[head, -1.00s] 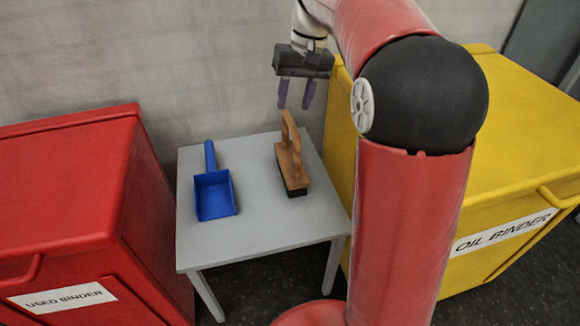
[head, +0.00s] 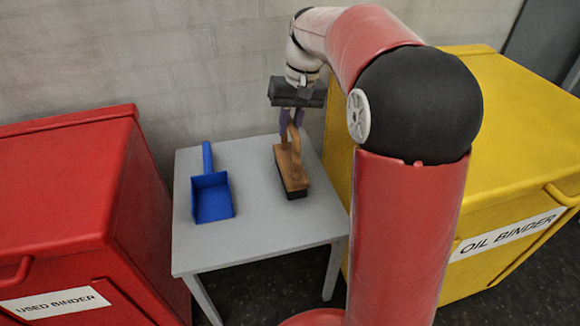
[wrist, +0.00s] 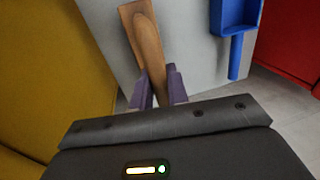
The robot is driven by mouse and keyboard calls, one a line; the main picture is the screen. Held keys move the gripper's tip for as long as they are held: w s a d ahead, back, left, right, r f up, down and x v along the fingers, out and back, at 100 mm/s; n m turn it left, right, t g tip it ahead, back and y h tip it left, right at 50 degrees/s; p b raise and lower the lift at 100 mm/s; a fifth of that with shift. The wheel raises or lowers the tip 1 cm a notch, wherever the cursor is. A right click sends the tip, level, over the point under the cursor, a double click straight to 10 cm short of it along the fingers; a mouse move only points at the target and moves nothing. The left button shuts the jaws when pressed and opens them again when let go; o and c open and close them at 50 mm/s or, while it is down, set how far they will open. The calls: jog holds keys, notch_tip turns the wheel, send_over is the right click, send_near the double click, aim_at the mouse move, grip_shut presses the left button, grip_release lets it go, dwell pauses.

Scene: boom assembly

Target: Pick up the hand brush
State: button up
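The hand brush (head: 290,172) has a brown wooden body, an arched wooden handle and dark bristles. It rests on the grey table (head: 258,240), right of the blue dustpan (head: 212,196). My gripper (head: 290,122) points down over the far, upper end of the brush handle. In the wrist view, the brush (wrist: 146,42) runs down between the two purple fingers of my gripper (wrist: 158,80). The fingers are on both sides of the handle and look open. Contact with the handle is hard to make out.
A red bin (head: 70,190) labelled USED BINDER stands left of the table. A yellow bin (head: 490,140) labelled OIL BINDER stands close on the right. A wall (head: 120,60) is behind. The front of the tabletop is clear.

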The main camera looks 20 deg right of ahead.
grip_shut()
jog(key=shift+r, duration=0.1)
dwell(1.2)
jog(key=d+r+p, duration=0.3)
jog(key=r+p, duration=1.2)
jog(key=r, duration=1.5)
jog(key=shift+f, duration=0.1)
